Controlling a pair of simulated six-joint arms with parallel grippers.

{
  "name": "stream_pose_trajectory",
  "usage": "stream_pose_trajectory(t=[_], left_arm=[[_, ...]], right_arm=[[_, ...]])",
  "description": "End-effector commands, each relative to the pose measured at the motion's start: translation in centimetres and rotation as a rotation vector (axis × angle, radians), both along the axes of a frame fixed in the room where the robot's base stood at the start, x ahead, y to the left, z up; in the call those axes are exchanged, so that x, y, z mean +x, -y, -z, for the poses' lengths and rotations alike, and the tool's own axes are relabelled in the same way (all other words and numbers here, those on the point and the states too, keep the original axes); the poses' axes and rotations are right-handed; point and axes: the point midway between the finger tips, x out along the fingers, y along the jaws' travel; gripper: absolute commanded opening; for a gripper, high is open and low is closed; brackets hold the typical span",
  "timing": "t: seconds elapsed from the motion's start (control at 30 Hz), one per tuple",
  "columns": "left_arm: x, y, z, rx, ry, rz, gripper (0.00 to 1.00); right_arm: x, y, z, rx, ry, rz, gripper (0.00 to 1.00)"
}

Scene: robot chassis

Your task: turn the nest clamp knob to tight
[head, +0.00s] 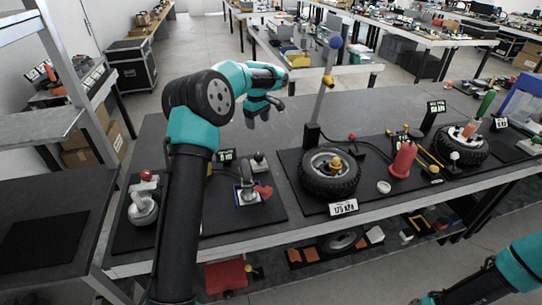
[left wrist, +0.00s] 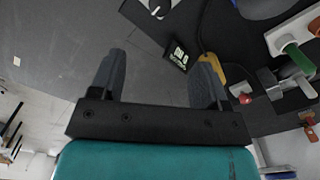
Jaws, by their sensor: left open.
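A small dark knob on a pale plate (head: 259,158) stands at the back of the black mat left of the centre. It looks like the clamp knob, but no readable label confirms this. A pale dial plate (left wrist: 155,6) shows at the top edge of the left wrist view, partly cut off. A clamp-like fixture with a red handle (head: 249,193) stands just in front of the knob. My left gripper (head: 262,111) is open and empty, above the bench behind the knob and apart from it. Its spread fingers (left wrist: 162,60) show in the left wrist view. Part of my right gripper (head: 428,299) shows at the bottom edge, its jaws unclear.
A small display (head: 226,155) stands left of the knob. A metal device with a red ball (head: 143,204) is at the mat's left. A tyre (head: 329,174) and a tall lever (head: 322,85) stand right. The rear of the bench (head: 330,108) has free room.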

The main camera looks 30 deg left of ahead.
Motion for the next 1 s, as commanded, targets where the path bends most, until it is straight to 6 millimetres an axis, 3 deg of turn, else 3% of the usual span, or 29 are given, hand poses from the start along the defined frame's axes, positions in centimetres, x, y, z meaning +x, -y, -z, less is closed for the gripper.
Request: stream_pose_trajectory(t=[0.37, 1.0], left_arm=[[0.0, 0.1, 1.1, -0.001, 0.001, 0.001, 0.69], [0.0, 0.1, 11.3, -0.002, -0.001, 0.002, 0.69]], right_arm=[[0.0, 0.0, 0.0, 0.0, 0.0, 0.0, 1.0], [0.0, 0.0, 0.0, 0.0, 0.0, 0.001, 1.0]])
